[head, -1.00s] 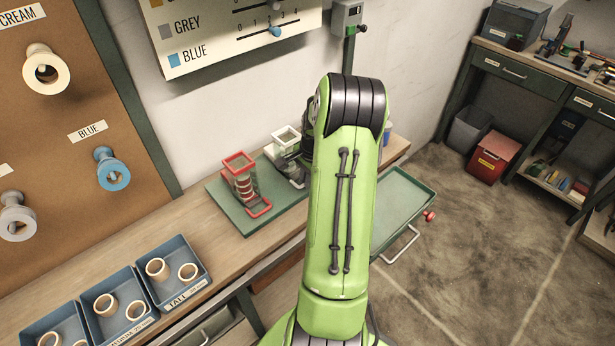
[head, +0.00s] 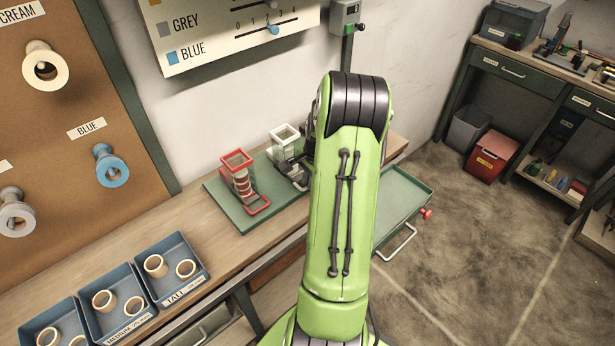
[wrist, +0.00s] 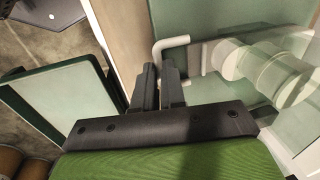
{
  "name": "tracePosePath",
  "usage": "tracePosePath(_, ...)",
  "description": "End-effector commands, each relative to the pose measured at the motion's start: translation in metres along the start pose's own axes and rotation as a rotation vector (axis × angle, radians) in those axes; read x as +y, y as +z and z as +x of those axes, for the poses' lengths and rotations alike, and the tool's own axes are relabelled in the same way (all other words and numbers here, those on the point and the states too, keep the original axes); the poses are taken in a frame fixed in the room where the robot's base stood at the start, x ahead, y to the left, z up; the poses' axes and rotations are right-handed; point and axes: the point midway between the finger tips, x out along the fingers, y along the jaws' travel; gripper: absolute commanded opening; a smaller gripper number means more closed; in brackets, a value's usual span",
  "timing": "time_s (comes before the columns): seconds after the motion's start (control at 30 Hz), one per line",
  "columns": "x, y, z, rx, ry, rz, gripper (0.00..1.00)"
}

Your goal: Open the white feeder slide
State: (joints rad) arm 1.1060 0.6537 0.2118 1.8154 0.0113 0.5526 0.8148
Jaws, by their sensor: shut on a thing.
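The white feeder (head: 286,133) stands on the green board on the bench, right of the red feeder (head: 238,163). In the wrist view its clear body shows pale round pieces (wrist: 242,62) at the right. The white slide's handle (wrist: 172,43) is a bent white bar at the fingertips. My gripper (wrist: 160,72) is shut on this handle, with the two dark fingers close together. In the head view my gripper (head: 294,168) is low beside the white feeder, and my green arm hides part of it. How far the slide is out cannot be told.
The red feeder's red loop handle (head: 258,205) sticks out at the board's front. A green tray (head: 405,195) with a red knob lies right of my arm. Blue bins of rings (head: 172,270) stand at the lower left. The green board (head: 222,205) has free room at its left.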

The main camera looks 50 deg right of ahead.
Motion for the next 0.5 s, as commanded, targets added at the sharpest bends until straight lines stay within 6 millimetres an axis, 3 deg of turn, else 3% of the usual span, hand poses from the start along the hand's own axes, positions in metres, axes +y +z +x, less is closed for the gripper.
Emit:
tracePosePath(0.1, 0.021, 0.0, -0.003, 0.001, 0.005, 0.004, 0.0)
tracePosePath(0.2, 0.03, 0.0, -0.005, 0.001, 0.003, 0.004, 0.0)
tracePosePath(0.5, 0.031, 0.0, -0.005, 0.001, 0.002, 0.003, 0.0)
